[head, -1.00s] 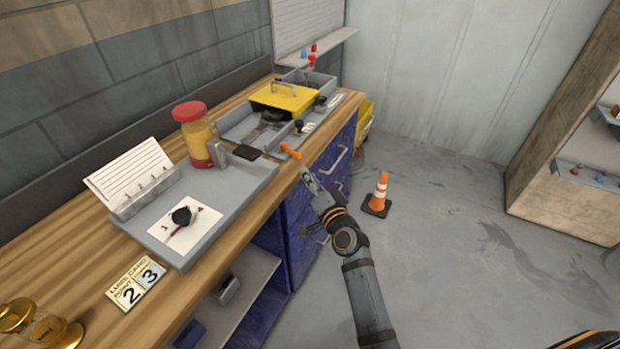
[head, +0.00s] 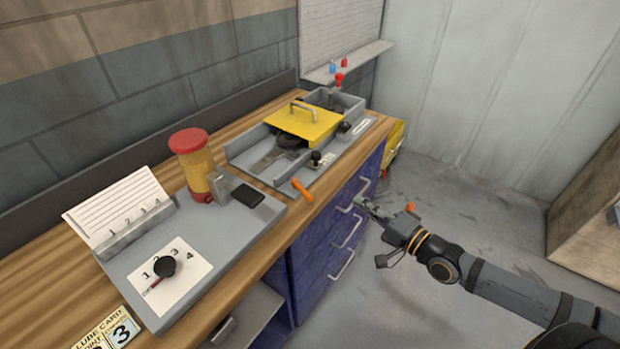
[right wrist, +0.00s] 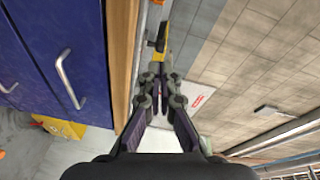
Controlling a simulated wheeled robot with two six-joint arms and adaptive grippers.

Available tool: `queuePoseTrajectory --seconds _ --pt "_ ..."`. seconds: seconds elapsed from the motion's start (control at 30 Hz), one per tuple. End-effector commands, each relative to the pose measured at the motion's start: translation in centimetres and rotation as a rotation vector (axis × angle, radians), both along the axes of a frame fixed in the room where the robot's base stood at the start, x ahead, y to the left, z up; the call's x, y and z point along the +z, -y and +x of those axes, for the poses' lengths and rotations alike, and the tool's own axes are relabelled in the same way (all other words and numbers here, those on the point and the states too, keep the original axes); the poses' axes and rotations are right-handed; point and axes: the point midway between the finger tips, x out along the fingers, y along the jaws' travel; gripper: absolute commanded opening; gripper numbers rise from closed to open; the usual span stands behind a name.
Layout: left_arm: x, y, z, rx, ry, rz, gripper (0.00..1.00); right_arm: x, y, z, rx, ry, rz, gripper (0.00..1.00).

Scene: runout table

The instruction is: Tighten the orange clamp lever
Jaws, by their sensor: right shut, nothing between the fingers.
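The orange clamp lever (head: 301,190) sits at the near front corner of the grey runout fixture (head: 258,172), close to the bench's front edge. It slants toward that edge. My right gripper (head: 362,203) is in front of the drawers, to the right of the lever and clear of it. In the right wrist view its fingers (right wrist: 161,100) are together and hold nothing. I cannot make out the lever for certain in that view. My left gripper is in neither view.
A red-lidded jar (head: 193,165) and a dark pad (head: 248,196) are left of the lever. A black knob (head: 316,158) and a yellow cover (head: 303,127) are behind it. Drawer handles (head: 354,194) stick out near my right gripper. An orange cone (head: 410,207) is partly hidden behind my arm.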

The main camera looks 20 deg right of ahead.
Motion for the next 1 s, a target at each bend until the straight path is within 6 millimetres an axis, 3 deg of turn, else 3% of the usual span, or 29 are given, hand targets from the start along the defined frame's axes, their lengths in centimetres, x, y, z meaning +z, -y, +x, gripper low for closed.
queuePoseTrajectory --seconds 0.33,0.77,0.97,1.0 --pt "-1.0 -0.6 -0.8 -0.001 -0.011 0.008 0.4 -0.2 -0.9 -0.1 0.038 -0.031 0.038 0.0" --pt "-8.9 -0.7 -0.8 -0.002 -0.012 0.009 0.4 -0.8 -4.2 6.1 0.036 -0.022 0.044 0.0" --pt "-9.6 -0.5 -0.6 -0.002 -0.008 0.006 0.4 -0.4 -5.6 8.5 0.039 -0.027 0.043 0.0" --pt "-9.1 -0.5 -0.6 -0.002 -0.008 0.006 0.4 -0.3 -6.3 8.1 0.04 -0.03 0.042 0.0"
